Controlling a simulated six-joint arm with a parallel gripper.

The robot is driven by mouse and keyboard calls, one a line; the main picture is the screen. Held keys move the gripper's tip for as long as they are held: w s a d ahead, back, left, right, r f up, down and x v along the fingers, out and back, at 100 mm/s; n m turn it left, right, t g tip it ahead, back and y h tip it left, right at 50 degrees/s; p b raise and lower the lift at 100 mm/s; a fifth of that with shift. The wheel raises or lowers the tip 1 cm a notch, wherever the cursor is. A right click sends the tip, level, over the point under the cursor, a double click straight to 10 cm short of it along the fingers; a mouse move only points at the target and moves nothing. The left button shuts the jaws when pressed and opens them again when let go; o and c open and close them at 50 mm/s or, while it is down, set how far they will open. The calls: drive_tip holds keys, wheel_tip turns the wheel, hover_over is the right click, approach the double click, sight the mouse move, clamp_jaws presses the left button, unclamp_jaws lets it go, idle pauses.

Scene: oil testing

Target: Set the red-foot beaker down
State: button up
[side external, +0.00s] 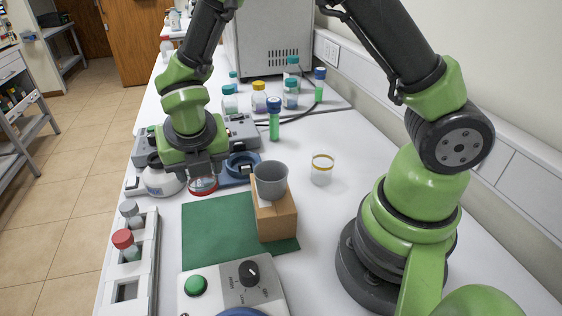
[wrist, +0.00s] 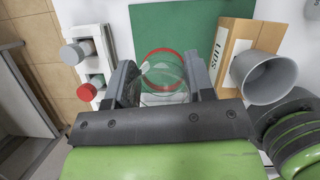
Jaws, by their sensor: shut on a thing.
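The red-foot beaker (wrist: 161,84) is clear glass with a red ring at its foot. My gripper (wrist: 160,74) is shut on it, one finger on each side, in the wrist view. In the side view the red foot (side external: 203,187) shows below my gripper (side external: 204,168), near the left back corner of the green mat (side external: 205,240). The beaker looks roughly upright. The fingers hide most of its glass in the side view. I cannot tell how far its foot is above the surface.
A cardboard box (side external: 275,221) with a grey cup (side external: 270,183) stands on the mat's right. A rack (side external: 146,262) with capped tubes is at left. A yellow-banded beaker (side external: 322,172) and a blue ring-shaped holder (side external: 243,160) stand behind. The mat's left part is clear.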

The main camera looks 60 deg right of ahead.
drive_tip(key=d+m, duration=0.1)
drive_tip(key=d, duration=0.3)
drive_tip(key=d+m+g+h, duration=0.1)
drive_tip(key=d+m, duration=0.1)
drive_tip(key=d, duration=0.3)
drive_tip(key=w+d+m, duration=0.1)
drive_tip(key=d+m, duration=0.1)
drive_tip(key=d, duration=0.3)
drive_tip(key=shift+g, duration=0.3)
drive_tip(key=s+d+m+g, duration=0.1)
drive_tip(key=s+d+m, duration=0.15)
drive_tip(key=d, duration=0.45)
drive_tip(key=s+d+m+g, duration=0.1)
drive_tip(key=s+d+m, duration=0.15)
drive_tip(key=d, duration=0.35)
drive_tip(key=shift+h, duration=0.3)
drive_tip(key=f, duration=0.5)
drive_tip(key=shift+d+f, duration=0.1)
drive_tip(key=shift+d, duration=0.2)
drive_tip(key=shift+f, duration=2.5)
drive_tip(key=o, duration=0.9)
drive_tip(key=shift+f, duration=0.1)
